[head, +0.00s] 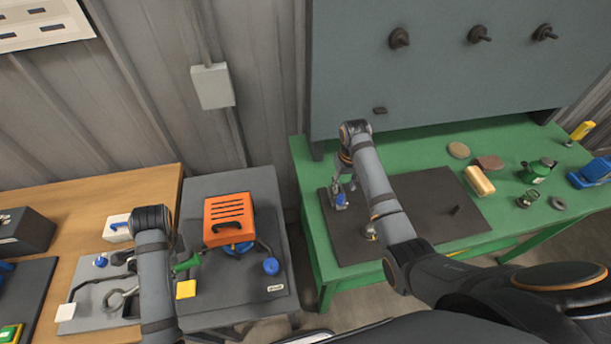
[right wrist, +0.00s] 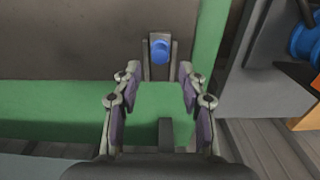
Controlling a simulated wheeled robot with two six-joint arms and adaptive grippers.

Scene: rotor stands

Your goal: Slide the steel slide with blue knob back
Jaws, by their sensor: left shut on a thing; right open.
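The steel slide with its blue knob (head: 341,200) sits at the left edge of the dark board on the green table. In the right wrist view the blue knob (right wrist: 160,50) lies just beyond the fingertips, midway between them, with the grey steel slide (right wrist: 147,62) around it. My right gripper (right wrist: 160,78) is open and empty, pointing at the knob; it also shows in the head view (head: 343,183). My left gripper (head: 180,257) is partly hidden behind its arm and is shut on what looks like a green handle (head: 188,263) near the orange box.
The dark board (head: 440,195) has a small peg and free room right of the slide. The orange box (head: 229,219) stands on a grey bench at left. A tall grey panel (head: 440,70) rises behind.

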